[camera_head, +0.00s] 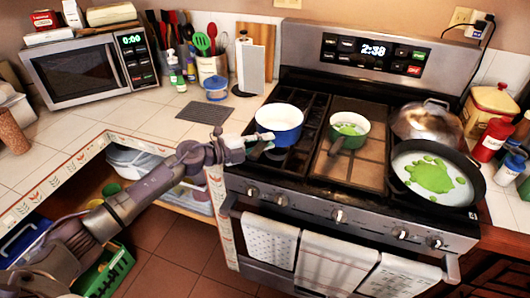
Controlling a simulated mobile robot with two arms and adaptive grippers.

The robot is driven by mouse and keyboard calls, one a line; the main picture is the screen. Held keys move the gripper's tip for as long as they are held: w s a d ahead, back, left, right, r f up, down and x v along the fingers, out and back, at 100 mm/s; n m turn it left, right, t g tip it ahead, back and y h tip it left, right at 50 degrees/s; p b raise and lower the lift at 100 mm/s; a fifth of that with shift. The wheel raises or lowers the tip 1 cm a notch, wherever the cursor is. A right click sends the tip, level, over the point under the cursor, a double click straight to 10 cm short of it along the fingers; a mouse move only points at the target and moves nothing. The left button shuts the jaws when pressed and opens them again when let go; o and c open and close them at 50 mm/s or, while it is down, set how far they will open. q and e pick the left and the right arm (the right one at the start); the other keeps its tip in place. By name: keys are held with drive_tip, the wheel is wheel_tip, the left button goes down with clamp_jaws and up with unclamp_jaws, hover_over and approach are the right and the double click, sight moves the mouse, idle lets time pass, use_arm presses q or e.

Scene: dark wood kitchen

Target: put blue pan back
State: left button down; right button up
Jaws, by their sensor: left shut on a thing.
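The blue pan (289,134), white inside with a blue outer wall, sits at the left front of the stove top. It looks upright, and I cannot tell whether it rests fully on the grate. Its short handle (261,150) points toward the lower left. My left gripper (258,139) reaches in from the left and is shut on the blue pan at its handle side. The fingertips are small here and partly merge with the handle. My right gripper is not in view.
A small green pan (350,127) stands mid-stove. A large black skillet (468,197) with green contents is at the right, near a domed metal lid (428,120). A dark mat (204,113) lies on the tiled counter (150,118). Open shelves below hold containers.

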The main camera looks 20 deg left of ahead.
use_arm(q)
wheel_tip(320, 180, down, 3)
drive_tip(key=shift+f, duration=0.1)
drive_tip(key=shift+f+b, duration=0.35)
drive_tip(key=c, duration=1.2)
unclamp_jaws()
drive_tip(key=shift+o, duration=0.3)
